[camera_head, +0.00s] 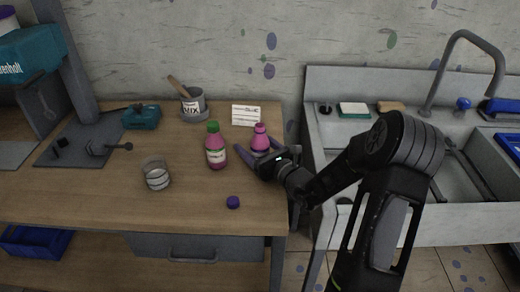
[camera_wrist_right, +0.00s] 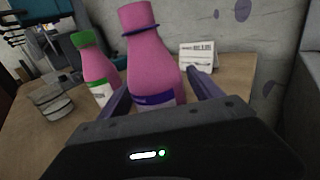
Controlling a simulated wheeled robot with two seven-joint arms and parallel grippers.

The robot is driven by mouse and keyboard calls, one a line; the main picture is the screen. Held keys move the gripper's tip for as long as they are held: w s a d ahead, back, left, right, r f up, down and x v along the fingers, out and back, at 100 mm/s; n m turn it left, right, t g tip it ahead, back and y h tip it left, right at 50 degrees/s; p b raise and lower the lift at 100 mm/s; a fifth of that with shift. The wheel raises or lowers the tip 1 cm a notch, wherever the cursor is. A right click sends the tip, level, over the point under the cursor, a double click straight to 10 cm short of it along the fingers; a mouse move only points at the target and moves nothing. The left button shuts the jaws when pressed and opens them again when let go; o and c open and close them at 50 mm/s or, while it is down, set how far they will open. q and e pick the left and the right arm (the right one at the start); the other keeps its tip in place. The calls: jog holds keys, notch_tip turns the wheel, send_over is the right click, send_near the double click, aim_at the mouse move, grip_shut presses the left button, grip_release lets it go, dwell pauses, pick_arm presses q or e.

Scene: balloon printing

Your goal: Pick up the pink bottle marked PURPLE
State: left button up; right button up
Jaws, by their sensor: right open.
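A pink bottle without a cap, with a purple label band (camera_head: 260,140), stands upright near the right side of the wooden table. Its label writing is too small to read. My right gripper (camera_head: 258,157) is open, its two fingers low on either side of the bottle. In the right wrist view the same bottle (camera_wrist_right: 153,60) stands between the purple fingers, with a purple ring at its neck; contact cannot be told. A second pink bottle with a green cap (camera_head: 215,150) stands to its left, also in the right wrist view (camera_wrist_right: 96,68). My left gripper is not in view.
A loose purple cap (camera_head: 233,202) lies on the table (camera_head: 110,205) in front. A glass beaker (camera_head: 156,174) stands left of the green-capped bottle. A MIX cup (camera_head: 193,106) and a white card (camera_head: 245,115) are behind. A sink (camera_head: 340,135) is at right.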

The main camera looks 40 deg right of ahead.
jog(key=shift+c, duration=0.4)
grip_shut()
dwell(0.6)
